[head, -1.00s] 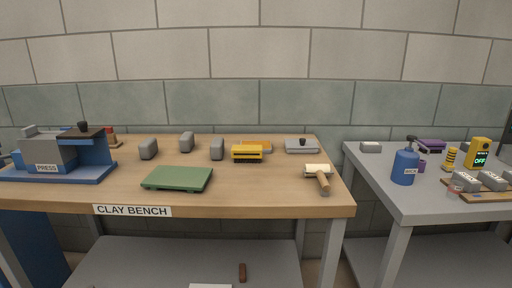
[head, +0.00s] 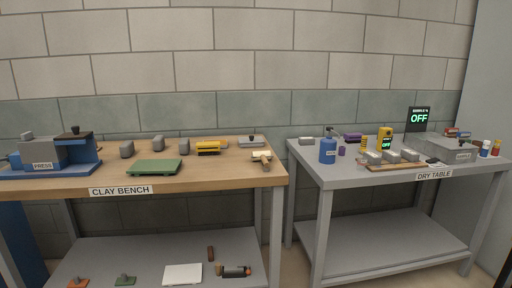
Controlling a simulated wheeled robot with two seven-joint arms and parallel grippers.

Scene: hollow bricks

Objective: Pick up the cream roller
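The cream roller (head: 261,156) lies on the wooden top of the clay bench (head: 215,178), near its right end. Its cream head is toward the back and its tan handle points toward the front edge. Nothing covers it. Neither of my grippers shows in the head view.
A grey-lidded item (head: 251,143) lies behind the roller, and a yellow item (head: 208,148) and green board (head: 154,167) lie to its left. The press (head: 45,155) stands far left.

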